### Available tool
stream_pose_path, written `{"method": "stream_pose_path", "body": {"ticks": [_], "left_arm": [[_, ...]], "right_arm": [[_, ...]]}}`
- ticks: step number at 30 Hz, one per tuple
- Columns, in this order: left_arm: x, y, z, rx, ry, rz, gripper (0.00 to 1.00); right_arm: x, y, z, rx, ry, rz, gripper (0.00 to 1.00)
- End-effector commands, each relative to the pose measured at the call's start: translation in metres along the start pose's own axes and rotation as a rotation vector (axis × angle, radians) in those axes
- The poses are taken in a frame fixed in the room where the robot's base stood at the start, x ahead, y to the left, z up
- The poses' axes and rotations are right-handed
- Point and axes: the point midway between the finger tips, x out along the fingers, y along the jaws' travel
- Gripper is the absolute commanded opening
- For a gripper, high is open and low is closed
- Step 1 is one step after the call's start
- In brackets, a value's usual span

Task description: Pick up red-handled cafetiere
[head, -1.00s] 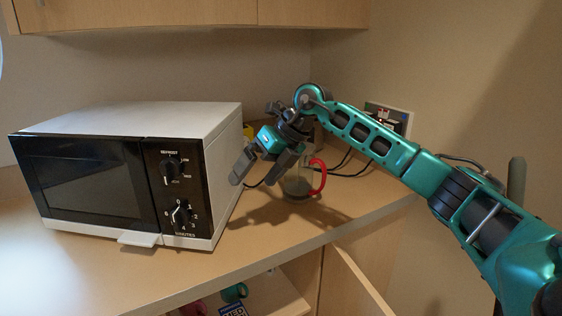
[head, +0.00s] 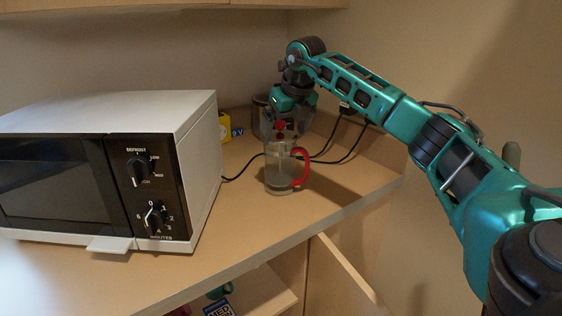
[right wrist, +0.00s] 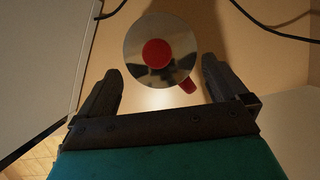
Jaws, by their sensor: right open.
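The cafetiere (head: 279,168) stands upright on the counter, to the right of the microwave in the head view. It has a clear glass body, a red knob on top and a red handle (head: 302,168) on its right side. In the right wrist view its round shiny lid with the red knob (right wrist: 157,53) shows from above, with part of the red handle below it. My right gripper (head: 285,122) is open at the cafetiere's top, behind it in the head view. In the wrist view its two fingers lie apart on either side, just below the lid. My left gripper is not in view.
A white microwave (head: 175,125) with a black front stands on the left. A yellow box (head: 224,127) and a dark container (head: 261,112) are behind. Black cables (head: 340,150) run across the counter (head: 245,215). A cupboard door (head: 345,270) hangs open below the front edge.

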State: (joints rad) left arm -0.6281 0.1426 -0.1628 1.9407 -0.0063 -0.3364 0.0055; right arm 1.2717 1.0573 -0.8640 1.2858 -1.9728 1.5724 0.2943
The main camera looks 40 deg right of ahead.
Motion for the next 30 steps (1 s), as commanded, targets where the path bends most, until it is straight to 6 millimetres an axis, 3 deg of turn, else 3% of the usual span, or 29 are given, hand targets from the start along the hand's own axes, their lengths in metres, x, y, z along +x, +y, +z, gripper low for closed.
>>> {"method": "stream_pose_path", "body": {"ticks": [9, 18, 30], "left_arm": [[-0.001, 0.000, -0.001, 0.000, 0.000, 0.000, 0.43], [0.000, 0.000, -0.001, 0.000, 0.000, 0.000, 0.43], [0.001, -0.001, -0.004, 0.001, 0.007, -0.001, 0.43]], "right_arm": [[0.044, -0.002, -0.001, -0.001, 0.002, 0.002, 1.00], [0.050, -0.002, 0.000, -0.001, 0.000, 0.001, 1.00], [0.049, -0.002, 0.000, 0.000, 0.000, 0.001, 0.63]]}}
